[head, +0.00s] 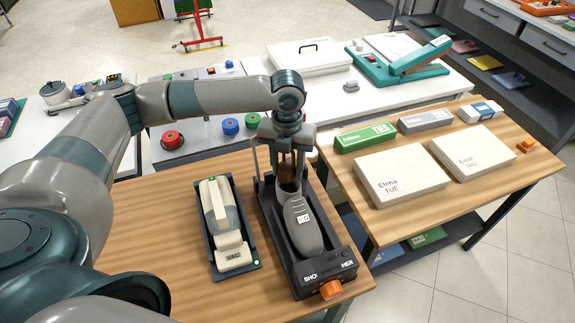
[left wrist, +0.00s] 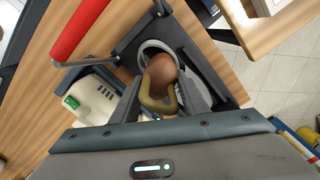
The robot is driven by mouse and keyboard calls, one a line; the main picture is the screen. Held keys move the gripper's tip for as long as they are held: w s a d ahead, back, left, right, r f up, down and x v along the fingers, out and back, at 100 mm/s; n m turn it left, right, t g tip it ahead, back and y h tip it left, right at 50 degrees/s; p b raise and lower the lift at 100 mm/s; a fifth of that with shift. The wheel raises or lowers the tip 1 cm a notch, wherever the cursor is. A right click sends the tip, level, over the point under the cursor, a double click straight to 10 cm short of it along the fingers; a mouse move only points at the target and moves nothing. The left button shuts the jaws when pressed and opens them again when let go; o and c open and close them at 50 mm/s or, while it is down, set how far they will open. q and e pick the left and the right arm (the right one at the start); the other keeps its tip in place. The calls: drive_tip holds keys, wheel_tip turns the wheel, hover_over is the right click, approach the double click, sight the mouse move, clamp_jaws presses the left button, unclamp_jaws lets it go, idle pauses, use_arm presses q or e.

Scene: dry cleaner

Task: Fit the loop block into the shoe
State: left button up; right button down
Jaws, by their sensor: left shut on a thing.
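The grey shoe (head: 304,222) sits in a dark stretcher machine (head: 322,270), toe toward the front and an orange knob at that end. My left gripper (head: 289,158) points down over the shoe's heel end. It is shut on the loop block (head: 288,173), which is brown. In the left wrist view, the block (left wrist: 163,68) has a rounded top and an olive loop handle between the fingers (left wrist: 158,98). The block shows inside the pale rim of the shoe opening (left wrist: 190,58); how deep it sits is hidden. My right gripper is not in view.
A cream vacuum unit (head: 222,220) stands in a dark tray left of the machine. White boxes (head: 402,175) and several cartons lie on the right table. A red lever (left wrist: 78,30) crosses the left wrist view. Bare wood lies left of the vacuum tray.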

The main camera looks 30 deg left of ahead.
sight(288, 166)
use_arm(q)
drive_tip(key=shift+f, duration=0.1)
drive_tip(key=shift+f, duration=0.5)
drive_tip(key=o, duration=1.1)
drive_tip(key=shift+o, duration=0.2)
drive_tip(key=shift+r, duration=0.15)
wheel_tip(288, 166, up, 12)
drive_tip(key=b, duration=0.3)
drive_tip(key=shift+r+b, duration=0.35)
drive_tip(key=shift+r, duration=0.15)
drive_tip(key=shift+f, duration=0.1)
